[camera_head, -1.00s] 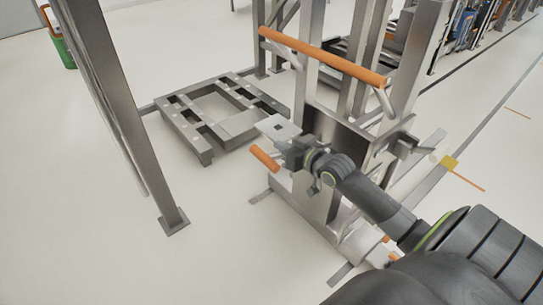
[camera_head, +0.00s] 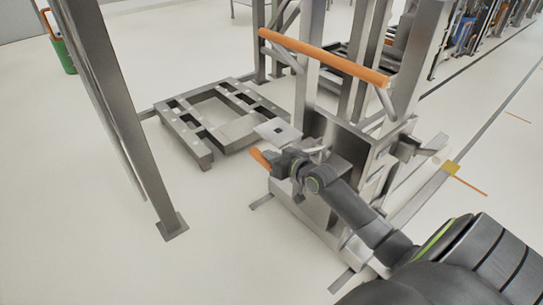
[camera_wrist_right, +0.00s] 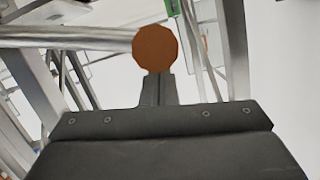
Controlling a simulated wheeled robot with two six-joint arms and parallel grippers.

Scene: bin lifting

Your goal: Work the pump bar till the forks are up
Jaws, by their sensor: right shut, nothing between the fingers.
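The pump bar's orange grip (camera_head: 260,158) sticks out low at the left side of the grey lift stacker (camera_head: 345,140). In the right wrist view the grip (camera_wrist_right: 155,48) shows as a round orange end just beyond my fingertips. My right gripper (camera_head: 274,163) is shut with nothing between its fingers, right at the grip and hiding part of it. I cannot tell whether they touch. The shut fingers also show in the right wrist view (camera_wrist_right: 157,88). I cannot clearly make out the forks behind the mast. My left gripper is not in view.
A fixed orange push handle (camera_head: 322,57) spans the stacker's uprights above my right arm. A low grey metal frame (camera_head: 183,140) lies on the floor behind. A grey post (camera_head: 130,130) stands at left. The floor at front left is clear.

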